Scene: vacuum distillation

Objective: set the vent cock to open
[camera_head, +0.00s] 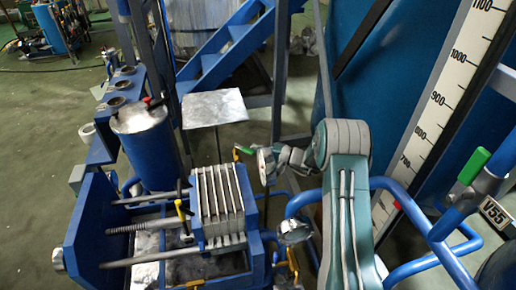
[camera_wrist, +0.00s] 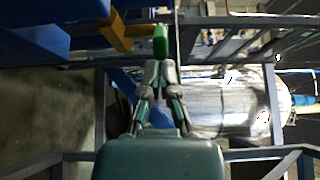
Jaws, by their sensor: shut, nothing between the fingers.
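A small green handle (camera_wrist: 161,42) with a yellow bar (camera_wrist: 115,32) beside it shows at the top of the wrist view. It looks like the vent cock, though no label on it is readable. My gripper (camera_wrist: 161,64) is shut and empty, its fingertips just below the green handle in the picture. I cannot tell whether they touch it. The handle's exact setting is unclear.
Another green handle (camera_head: 474,166) is on blue piping at the right, by a V55 tag (camera_head: 494,213). A blue tank with a white scale (camera_head: 447,100) stands behind. A filter press (camera_head: 222,205) and blue pot (camera_head: 150,150) are at left. Blue stairs (camera_head: 220,50) are behind.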

